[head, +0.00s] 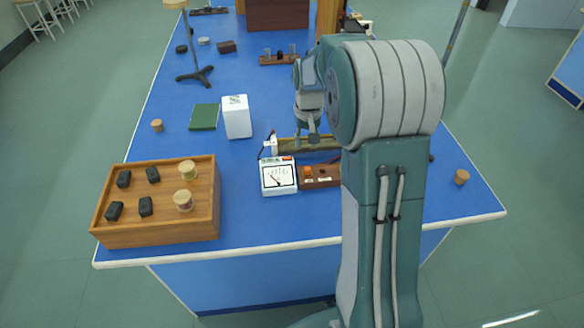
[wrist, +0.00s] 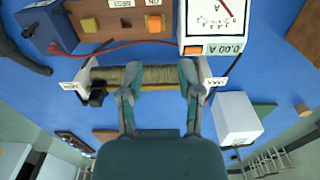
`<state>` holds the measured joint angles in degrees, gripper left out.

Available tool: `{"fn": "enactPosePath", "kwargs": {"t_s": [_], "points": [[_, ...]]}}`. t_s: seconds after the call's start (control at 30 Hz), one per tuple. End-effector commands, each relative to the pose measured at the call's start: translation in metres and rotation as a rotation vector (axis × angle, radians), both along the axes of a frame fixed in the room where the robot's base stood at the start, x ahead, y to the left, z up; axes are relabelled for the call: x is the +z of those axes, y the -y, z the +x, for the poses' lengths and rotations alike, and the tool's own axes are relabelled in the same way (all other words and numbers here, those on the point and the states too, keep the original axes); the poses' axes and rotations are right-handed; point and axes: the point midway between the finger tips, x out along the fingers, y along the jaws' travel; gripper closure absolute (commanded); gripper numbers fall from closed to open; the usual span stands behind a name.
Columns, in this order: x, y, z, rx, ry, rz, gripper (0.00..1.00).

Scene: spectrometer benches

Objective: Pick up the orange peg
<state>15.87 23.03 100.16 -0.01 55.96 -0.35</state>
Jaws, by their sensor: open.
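I cannot make out a clear orange peg. A small orange square block (wrist: 154,23) sits on the brown switch board (wrist: 122,38) beside a yellow one (wrist: 90,25) in the wrist view. In the head view an orange spot (head: 308,170) shows on that board. A wound coil on a stand (wrist: 150,75) lies just ahead of my gripper (wrist: 157,90). My gripper is open, with nothing seen between its fingers. In the head view my gripper (head: 307,137) hangs over the coil, behind the board. My arm hides part of the bench there.
A white meter (head: 279,177) stands left of the board. A white box (head: 236,117) and a green pad (head: 204,117) are farther left. A wooden tray (head: 160,235) holds black blocks and cork-coloured cylinders. Small tan cylinders stand at left (head: 157,125) and right (head: 461,177). The front middle is clear.

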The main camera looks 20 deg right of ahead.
Motion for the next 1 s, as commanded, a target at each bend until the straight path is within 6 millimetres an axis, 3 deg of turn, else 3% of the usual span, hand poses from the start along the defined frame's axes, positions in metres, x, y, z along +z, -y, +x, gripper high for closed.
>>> {"fn": "enactPosePath", "kwargs": {"t_s": [0.23, 0.4, 0.67, 1.0], "points": [[-0.023, 0.012, 0.005, -0.011, -0.017, 0.01, 0.54], [-0.051, 0.01, 0.004, -0.01, -0.018, 0.008, 0.54], [-0.074, 0.005, 0.004, -0.009, -0.016, 0.002, 0.54], [-0.118, 0.011, 0.004, -0.009, -0.015, 0.006, 0.54]]}}
